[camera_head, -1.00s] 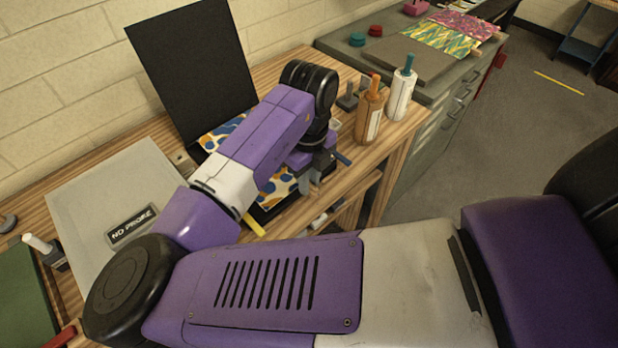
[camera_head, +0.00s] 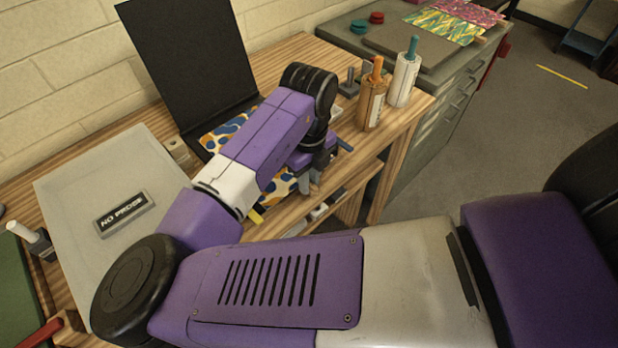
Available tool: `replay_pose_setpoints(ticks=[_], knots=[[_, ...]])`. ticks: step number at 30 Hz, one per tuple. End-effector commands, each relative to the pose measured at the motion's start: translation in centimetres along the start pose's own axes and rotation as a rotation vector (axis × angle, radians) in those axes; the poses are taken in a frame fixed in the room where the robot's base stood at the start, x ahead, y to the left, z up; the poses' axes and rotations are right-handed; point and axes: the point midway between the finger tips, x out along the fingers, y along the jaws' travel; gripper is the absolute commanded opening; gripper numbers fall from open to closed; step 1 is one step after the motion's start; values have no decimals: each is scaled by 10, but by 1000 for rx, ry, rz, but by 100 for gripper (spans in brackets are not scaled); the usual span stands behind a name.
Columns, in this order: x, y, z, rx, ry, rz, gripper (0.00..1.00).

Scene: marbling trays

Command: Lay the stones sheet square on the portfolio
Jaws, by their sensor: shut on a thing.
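The stones sheet, with blue, orange and dark blobs on white, shows in two parts: behind my arm (camera_head: 222,131) and in front of it (camera_head: 279,188). My arm covers its middle. It lies over the lower leaf of the black portfolio, whose upper leaf (camera_head: 190,60) stands against the wall. A strip of bare black leaf shows behind the sheet. My gripper (camera_head: 312,186) points down at the sheet's right front edge and is shut on it. The fingertips are small and partly hidden, and I cannot tell whether the sheet is square to the portfolio.
A grey board (camera_head: 75,185) with a "NO PROBE" sign (camera_head: 125,212) lies left. An orange-topped bottle (camera_head: 371,103) and a white bottle (camera_head: 403,80) stand right of my gripper. A grey cabinet (camera_head: 455,82) is beyond. A yellow piece (camera_head: 256,215) shows by the front edge.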

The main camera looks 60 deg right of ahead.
Motion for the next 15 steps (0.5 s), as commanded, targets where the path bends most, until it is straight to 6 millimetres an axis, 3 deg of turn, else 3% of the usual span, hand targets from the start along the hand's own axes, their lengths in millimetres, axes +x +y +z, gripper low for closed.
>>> replay_pose_setpoints(ticks=[4, 5, 9, 15], knots=[[0, 0, 0, 0, 0, 0, 0], [0, 0, 0, 0, 0, 0, 21], [0, 0, 0, 0, 0, 0, 44], [0, 0, 0, 0, 0, 0, 44]])
